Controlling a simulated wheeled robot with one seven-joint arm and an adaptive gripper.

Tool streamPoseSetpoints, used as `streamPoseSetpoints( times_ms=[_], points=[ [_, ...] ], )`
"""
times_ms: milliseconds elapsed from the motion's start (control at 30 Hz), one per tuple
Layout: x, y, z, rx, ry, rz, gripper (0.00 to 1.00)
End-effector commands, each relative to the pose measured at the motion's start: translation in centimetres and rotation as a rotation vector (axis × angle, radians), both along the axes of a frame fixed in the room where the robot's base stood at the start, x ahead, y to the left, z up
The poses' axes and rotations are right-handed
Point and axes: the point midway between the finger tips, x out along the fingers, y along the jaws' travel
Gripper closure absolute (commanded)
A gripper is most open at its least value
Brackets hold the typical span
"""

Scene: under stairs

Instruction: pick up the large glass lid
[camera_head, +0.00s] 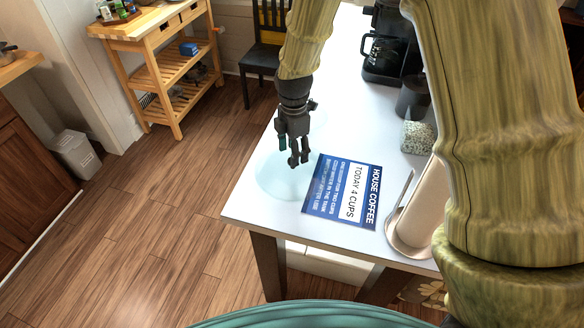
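A large, clear round glass lid (272,180) lies on the white table near its left edge. It is faint and pale blue against the white top. My gripper (297,158) points down over the far right part of the lid, with its fingertips close to the lid's knob area. The fingers and arm hide part of the lid, and its knob cannot be made out. I cannot tell whether the fingertips touch the lid or how far apart they are.
A blue "House Coffee" sign (343,190) lies just right of the lid on the white table (245,212). A paper towel roll (420,212), a speckled cup (417,137), a dark canister (412,97) and a coffee maker (388,48) stand further right. A wooden cart (160,75) stands beyond open floor.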

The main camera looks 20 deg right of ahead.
Motion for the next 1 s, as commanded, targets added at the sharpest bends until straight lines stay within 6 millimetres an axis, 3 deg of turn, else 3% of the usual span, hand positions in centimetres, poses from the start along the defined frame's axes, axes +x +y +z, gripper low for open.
streamPoseSetpoints(
  times_ms=[433, 767, 1000],
  points=[
    [-0.3, 0.1, -3.5, 0.000, -0.002, -0.005, 0.47],
    [0.0, 0.3, -4.1, 0.000, -0.001, -0.002, 0.47],
    [0.0, 0.2, -4.1, 0.000, -0.002, -0.002, 0.89]
  ],
)
